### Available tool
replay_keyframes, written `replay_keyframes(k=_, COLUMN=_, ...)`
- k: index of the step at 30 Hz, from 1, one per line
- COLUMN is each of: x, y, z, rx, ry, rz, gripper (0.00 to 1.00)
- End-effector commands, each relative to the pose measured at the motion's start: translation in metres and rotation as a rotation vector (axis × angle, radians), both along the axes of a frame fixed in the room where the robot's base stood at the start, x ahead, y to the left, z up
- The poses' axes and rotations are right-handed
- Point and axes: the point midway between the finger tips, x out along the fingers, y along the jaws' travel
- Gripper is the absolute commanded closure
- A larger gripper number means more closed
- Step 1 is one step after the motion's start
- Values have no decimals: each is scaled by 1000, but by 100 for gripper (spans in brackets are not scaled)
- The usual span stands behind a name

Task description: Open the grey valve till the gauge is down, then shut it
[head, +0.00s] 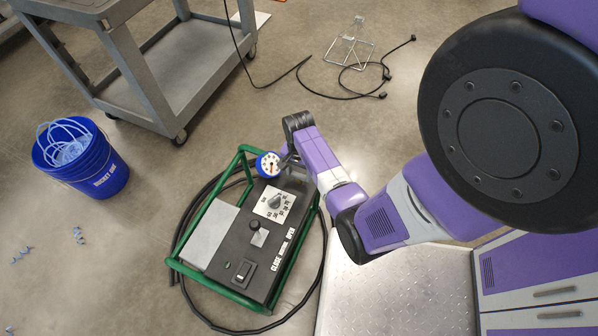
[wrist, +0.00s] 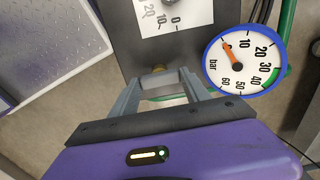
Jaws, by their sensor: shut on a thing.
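The green-framed fusion cart unit (head: 240,262) stands on the floor. Its round blue-rimmed gauge (head: 268,165) is at its far end and shows large in the wrist view (wrist: 246,72). The gauge's orange needle points up and left, short of the 10 mark, near the low end of the scale. My gripper (head: 288,160) is just right of the gauge.
The panel has a numbered dial (head: 275,203), a grey knob (head: 258,238) and a black switch (head: 243,272). A black hose loops around the frame. A blue bucket (head: 105,180) and a grey cart (head: 150,75) stand left. Cables lie behind on the floor.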

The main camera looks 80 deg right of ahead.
Motion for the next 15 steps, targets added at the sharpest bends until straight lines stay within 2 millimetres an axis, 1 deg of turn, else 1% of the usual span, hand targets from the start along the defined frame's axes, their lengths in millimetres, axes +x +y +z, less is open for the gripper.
replay_keyframes(k=8, x=0, y=0, z=3, rx=2, ry=2, rz=134, gripper=86)
replay_keyframes(k=15, x=0, y=1, z=3, rx=2, ry=2, rz=346, gripper=86)
